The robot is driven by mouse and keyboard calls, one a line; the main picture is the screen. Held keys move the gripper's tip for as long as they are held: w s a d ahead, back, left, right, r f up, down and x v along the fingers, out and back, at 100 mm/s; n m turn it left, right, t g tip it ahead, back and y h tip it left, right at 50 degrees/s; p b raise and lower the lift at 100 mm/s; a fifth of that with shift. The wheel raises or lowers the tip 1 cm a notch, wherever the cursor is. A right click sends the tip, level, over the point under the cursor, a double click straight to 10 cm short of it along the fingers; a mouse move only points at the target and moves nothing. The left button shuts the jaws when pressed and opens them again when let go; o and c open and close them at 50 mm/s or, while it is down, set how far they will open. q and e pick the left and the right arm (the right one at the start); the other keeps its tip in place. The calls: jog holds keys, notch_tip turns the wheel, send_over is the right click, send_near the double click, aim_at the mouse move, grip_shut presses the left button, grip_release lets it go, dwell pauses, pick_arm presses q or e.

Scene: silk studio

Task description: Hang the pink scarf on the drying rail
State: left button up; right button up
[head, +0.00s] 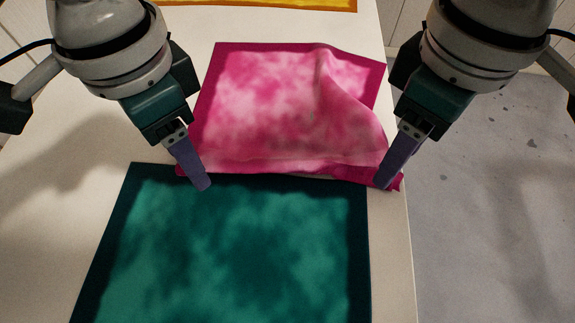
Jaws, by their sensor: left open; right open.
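The pink scarf (270,100) lies on the white table, mottled pink with a darker magenta border. A raised fold runs down its right side, and its near edge is slightly lifted and rumpled. My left gripper (204,186) is open at the scarf's near left corner. My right gripper (384,186) is open at the near right corner, with its fingers over the magenta edge. I cannot tell whether either gripper touches the cloth. The drying rail is not in view.
A teal scarf (230,250) lies flat just in front of the pink one. Part of a yellow cloth (290,3) shows at the far edge. The white table (60,205) has bare room at the left. Grey floor (490,220) lies beyond its right edge.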

pick_arm(q)
jog(key=shift+f+b, duration=1.1)
pick_arm(e)
jog(key=shift+f, duration=1.1)
pick_arm(q)
jog(key=shift+r, duration=0.1)
pick_arm(e)
jog(key=shift+r, duration=0.1)
jog(key=shift+f, duration=0.3)
jog(key=shift+f, duration=0.3)
pick_arm(q)
jog(key=shift+c, duration=0.2)
pick_arm(e)
jog(key=shift+c, duration=0.2)
pick_arm(q)
grip_shut()
pick_arm(e)
grip_shut()
